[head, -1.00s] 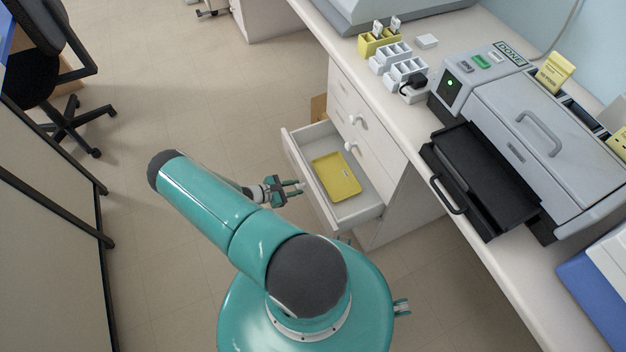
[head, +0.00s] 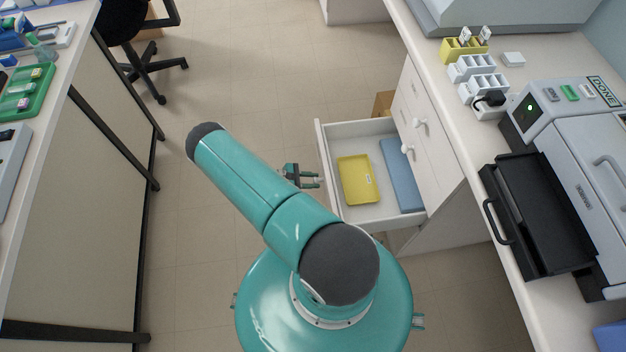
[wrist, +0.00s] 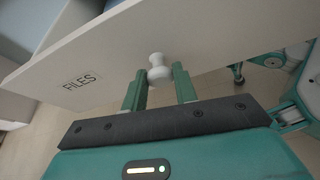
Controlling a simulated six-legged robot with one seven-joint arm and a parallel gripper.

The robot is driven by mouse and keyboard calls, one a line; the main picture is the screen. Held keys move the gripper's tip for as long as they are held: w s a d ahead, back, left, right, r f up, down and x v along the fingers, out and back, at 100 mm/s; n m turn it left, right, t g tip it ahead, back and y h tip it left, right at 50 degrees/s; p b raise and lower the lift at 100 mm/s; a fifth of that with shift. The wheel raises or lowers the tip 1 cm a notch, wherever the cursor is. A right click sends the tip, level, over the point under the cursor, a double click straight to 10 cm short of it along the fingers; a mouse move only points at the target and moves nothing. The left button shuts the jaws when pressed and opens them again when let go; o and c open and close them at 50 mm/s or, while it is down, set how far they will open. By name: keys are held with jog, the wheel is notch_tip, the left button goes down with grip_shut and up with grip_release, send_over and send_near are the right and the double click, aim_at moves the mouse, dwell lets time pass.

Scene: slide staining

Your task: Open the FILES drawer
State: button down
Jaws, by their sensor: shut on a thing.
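The FILES drawer (head: 412,217) is pulled well out of the white cabinet below the right-hand counter. Its front, with the FILES label, fills the upper part of the wrist view (wrist: 115,65). A yellow tray (head: 357,180) and a flat blue item (head: 401,175) lie inside the drawer. My gripper (head: 318,181) is at the outside of the drawer front. In the wrist view my gripper (wrist: 160,82) has its two fingers on either side of the white knob (wrist: 158,66), shut on it.
Two closed drawers with white knobs (head: 419,123) are in the cabinet above. The counter carries a grey machine with an open black tray (head: 530,215) and slide racks (head: 478,85). Another bench (head: 75,150) and a chair (head: 150,65) stand at left. The floor between is clear.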

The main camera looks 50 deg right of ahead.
jog(key=c, duration=1.1)
grip_release()
jog(key=shift+s, duration=0.1)
jog(key=v, duration=1.4)
